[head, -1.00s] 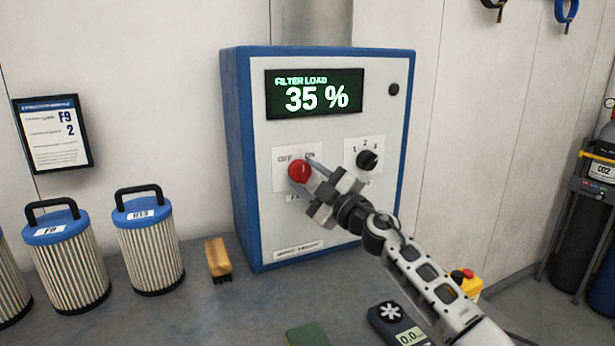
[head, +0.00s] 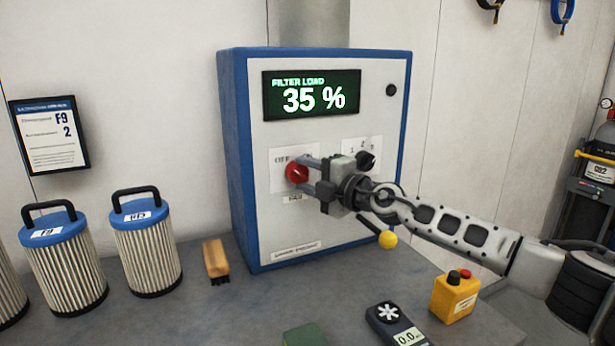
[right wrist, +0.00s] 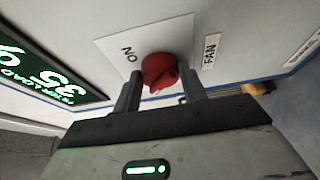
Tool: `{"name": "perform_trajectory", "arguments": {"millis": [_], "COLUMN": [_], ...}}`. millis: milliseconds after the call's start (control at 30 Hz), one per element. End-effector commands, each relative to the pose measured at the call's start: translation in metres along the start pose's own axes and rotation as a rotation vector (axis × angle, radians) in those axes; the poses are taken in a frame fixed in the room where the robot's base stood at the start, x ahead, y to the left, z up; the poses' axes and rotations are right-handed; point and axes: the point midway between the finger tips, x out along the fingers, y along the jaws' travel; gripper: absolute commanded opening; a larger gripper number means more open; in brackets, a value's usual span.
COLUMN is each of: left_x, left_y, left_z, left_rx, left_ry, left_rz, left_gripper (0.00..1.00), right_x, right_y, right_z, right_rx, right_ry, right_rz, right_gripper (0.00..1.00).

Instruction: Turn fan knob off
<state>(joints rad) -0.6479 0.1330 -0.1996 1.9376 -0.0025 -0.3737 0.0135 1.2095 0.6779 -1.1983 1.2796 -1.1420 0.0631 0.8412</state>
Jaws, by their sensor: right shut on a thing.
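The red fan knob (head: 297,172) sits on a white plate on the front of the blue and grey control box (head: 285,226). In the head view the word OFF shows at the plate's upper left; my gripper covers the upper right. My right gripper (head: 310,178) is at the knob with its fingers on either side, shut on it. In the right wrist view the red knob (right wrist: 160,73) lies between the fingertips (right wrist: 160,88), with ON and FAN lettering beside it. My left gripper is not in view.
A black selector knob (head: 366,160) is just right of my gripper, and a yellow ball-ended lever (head: 387,239) below it. The display (head: 312,95) reads FILTER LOAD 35 %.

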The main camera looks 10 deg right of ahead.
Motion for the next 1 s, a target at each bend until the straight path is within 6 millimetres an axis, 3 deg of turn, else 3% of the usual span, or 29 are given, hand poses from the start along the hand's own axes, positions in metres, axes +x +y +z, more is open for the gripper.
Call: {"name": "perform_trajectory", "arguments": {"millis": [533, 567, 600, 1000], "left_x": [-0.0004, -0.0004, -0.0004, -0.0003], "left_y": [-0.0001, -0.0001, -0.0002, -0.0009], "left_z": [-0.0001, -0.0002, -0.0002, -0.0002], "left_rx": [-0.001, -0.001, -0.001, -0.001], "left_ry": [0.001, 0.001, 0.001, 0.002], "left_rz": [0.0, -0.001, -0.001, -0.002], "left_gripper": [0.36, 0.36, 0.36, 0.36], "right_x": [-0.0001, 0.0, 0.0, -0.0057], "right_y": [-0.0005, -0.0005, -0.0004, 0.0004], "right_z": [-0.0002, -0.0002, -0.0003, 0.0001], "right_rx": [-0.023, -0.023, -0.022, -0.024], "right_ry": [0.001, 0.001, 0.001, 0.001], "right_rz": [-0.01, -0.01, -0.01, -0.009], "right_gripper": [0.19, 0.5, 0.61, 0.64]}}
